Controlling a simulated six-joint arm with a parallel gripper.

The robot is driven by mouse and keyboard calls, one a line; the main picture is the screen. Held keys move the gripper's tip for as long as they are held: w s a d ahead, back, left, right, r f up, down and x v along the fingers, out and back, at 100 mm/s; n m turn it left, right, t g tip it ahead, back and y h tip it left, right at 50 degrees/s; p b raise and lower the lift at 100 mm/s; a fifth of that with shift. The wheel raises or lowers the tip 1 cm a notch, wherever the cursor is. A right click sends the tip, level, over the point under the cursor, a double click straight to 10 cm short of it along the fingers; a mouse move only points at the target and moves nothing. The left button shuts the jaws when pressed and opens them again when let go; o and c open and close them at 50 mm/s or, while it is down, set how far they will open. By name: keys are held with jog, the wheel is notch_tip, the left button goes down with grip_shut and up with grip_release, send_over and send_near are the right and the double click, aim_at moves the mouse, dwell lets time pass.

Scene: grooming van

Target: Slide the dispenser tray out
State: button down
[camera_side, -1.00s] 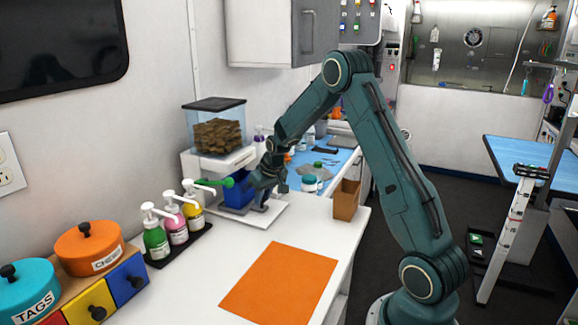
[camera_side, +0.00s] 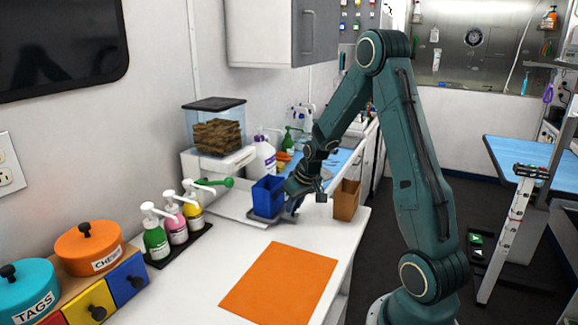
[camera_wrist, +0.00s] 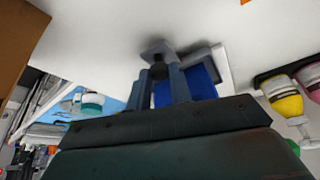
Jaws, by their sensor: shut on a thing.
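The dispenser (camera_side: 205,164) stands against the wall, a white body with a clear hopper of brown treats and a green lever (camera_side: 216,183). Its grey tray (camera_side: 258,219) sits out to the right of the body, carrying a blue cup (camera_side: 268,196). My gripper (camera_side: 292,206) is low at the tray's right end. The blue cup (camera_wrist: 202,84) shows partly behind a finger.
A brown open box (camera_side: 346,200) stands close to the right of my gripper. Several pump bottles (camera_side: 174,226) are at the left, and a white bottle (camera_side: 263,158) stands behind the cup. An orange mat (camera_side: 280,284) lies in front on the white counter.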

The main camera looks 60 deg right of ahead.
jog(key=c, duration=1.3)
grip_release()
jog(key=shift+o, duration=0.2)
jog(key=shift+r, duration=0.15)
jog(key=v, duration=1.3)
jog(key=shift+s+r, duration=0.2)
jog(key=s+a+r+n, duration=0.1)
jog(key=s+a+r, duration=0.15)
jog(key=a, duration=0.55)
jog(key=s+a+r+n, duration=0.15)
jog(key=a+r, duration=0.25)
jog(key=a, duration=0.4)
jog(key=s+a+n+t+y, duration=0.1)
jog(key=s+a+n, duration=0.1)
jog(key=s+a, duration=0.6)
jog(key=shift+s+a+t+y, duration=0.3)
jog(key=shift+s+a+y, duration=0.1)
jog(key=shift+s, duration=0.65)
